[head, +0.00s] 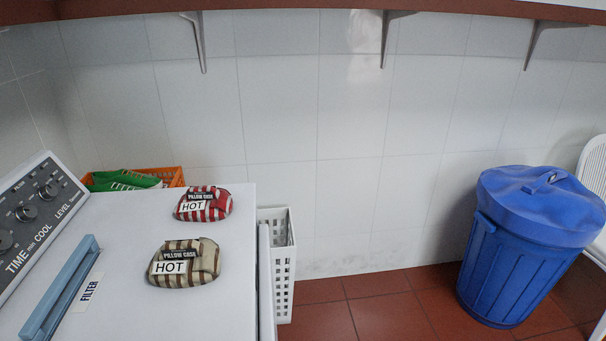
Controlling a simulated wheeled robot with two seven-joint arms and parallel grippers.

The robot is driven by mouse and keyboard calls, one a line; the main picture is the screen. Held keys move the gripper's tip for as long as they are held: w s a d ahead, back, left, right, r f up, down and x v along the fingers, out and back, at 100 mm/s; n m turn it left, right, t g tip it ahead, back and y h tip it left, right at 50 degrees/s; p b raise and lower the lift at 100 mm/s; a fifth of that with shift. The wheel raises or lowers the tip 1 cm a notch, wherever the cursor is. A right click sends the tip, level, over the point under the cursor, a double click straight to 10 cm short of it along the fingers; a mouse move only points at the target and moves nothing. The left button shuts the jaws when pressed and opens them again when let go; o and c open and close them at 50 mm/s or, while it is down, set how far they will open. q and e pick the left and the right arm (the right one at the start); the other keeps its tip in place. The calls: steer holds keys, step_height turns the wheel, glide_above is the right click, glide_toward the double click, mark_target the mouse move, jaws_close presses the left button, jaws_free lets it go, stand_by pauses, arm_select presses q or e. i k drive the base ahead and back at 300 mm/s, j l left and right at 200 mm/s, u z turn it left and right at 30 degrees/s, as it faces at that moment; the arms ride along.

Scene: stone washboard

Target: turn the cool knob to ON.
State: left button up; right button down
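The cool knob (27,213) is a small dark round dial on the sloped grey control panel (22,192) of the white machine at the left edge of the head view. The word COOL is printed in front of it. The TIME knob (5,240) is nearer me and the LEVEL knob (48,191) is farther away. The cool knob's pointer and any ON mark are too small to read. Neither of my grippers is in view, and nothing touches the knob.
A brown striped pillow case pack (190,265) and a red one (204,205), both labelled HOT, lie on the machine's white top (130,230). A blue filter handle (62,285) lies beside the panel. A white basket (281,265) and blue bin (525,250) stand right.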

mark_target(25, 213)
steer(key=k+u, duration=0.1)
steer(key=u, duration=1.15)
